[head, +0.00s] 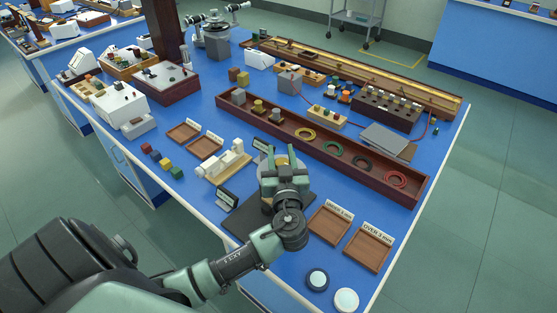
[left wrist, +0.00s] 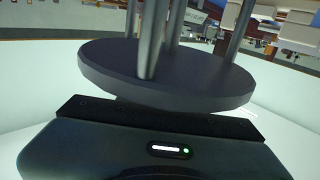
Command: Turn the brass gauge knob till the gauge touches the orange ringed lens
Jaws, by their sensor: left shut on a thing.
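My left gripper (head: 285,164) stands over the dark base plate (head: 240,216) near the front of the blue bench. Its fingers are closed around a brass-coloured round part, the gauge knob (head: 285,160), which is mostly hidden by the gripper. In the left wrist view a dark round disc (left wrist: 165,75) with several metal posts stands close in front of my gripper's body. I cannot make out the orange ringed lens, nor whether the gauge touches it. My right gripper is not in view.
Two wooden trays with labels, one near (head: 330,223) and one further right (head: 368,249), lie beside the plate. A dark-rimmed disc (head: 317,279) and a white disc (head: 346,300) lie at the front edge. A long wooden box (head: 400,183) with coloured rings runs behind.

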